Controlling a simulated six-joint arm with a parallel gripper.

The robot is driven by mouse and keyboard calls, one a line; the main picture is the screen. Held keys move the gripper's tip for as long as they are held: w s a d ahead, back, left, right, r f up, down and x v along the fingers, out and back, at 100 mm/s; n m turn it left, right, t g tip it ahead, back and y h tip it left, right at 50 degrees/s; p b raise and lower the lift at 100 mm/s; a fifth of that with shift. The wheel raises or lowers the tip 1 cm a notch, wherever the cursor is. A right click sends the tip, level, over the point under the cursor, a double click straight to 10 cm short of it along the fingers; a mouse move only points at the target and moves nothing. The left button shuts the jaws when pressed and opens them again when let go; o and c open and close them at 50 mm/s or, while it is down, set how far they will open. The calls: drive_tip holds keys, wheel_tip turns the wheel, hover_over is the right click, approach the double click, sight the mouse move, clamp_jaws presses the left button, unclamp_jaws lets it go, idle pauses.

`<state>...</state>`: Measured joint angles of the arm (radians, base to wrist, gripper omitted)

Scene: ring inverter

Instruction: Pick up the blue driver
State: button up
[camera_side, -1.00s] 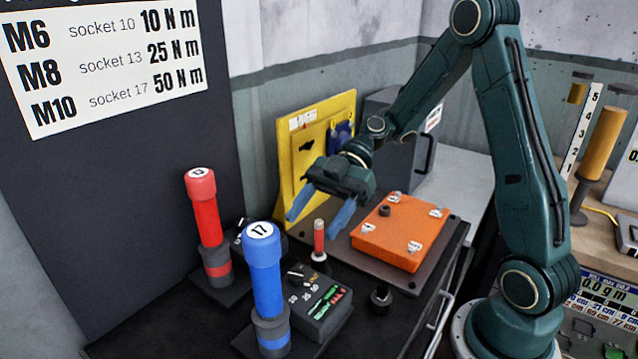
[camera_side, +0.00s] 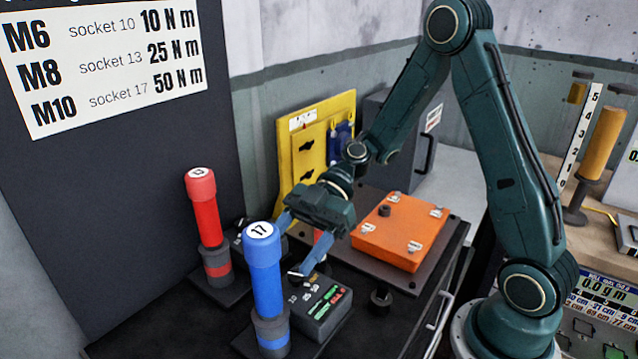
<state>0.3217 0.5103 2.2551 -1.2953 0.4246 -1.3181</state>
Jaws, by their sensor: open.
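The blue driver (camera_side: 267,285) stands upright in its dark holder (camera_side: 271,330) at the front of the dark bench. Its white cap is marked 17. My gripper (camera_side: 297,248) is open and empty, with blue fingers spread apart. It is just behind and to the right of the driver's upper part in the picture. The left finger is partly hidden behind the driver's top. I cannot tell the exact gap between the fingers and the driver.
A red driver (camera_side: 203,215) stands upright to the left in its own holder. A control box (camera_side: 320,305) with a dial sits right of the blue driver. An orange box (camera_side: 400,232) lies on a dark plate behind. A yellow board (camera_side: 318,150) stands at the back. A dark knob (camera_side: 381,297) is on the bench front.

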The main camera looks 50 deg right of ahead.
sight(267, 283)
drive_tip(key=shift+x, duration=0.85)
drive_tip(key=shift+x, duration=2.6)
drive_tip(key=shift+s, duration=0.1)
drive_tip(key=shift+c, duration=0.2)
drive_tip(key=c, duration=1.1)
drive_tip(key=shift+c, duration=0.2)
drive_tip(key=shift+r, duration=0.15)
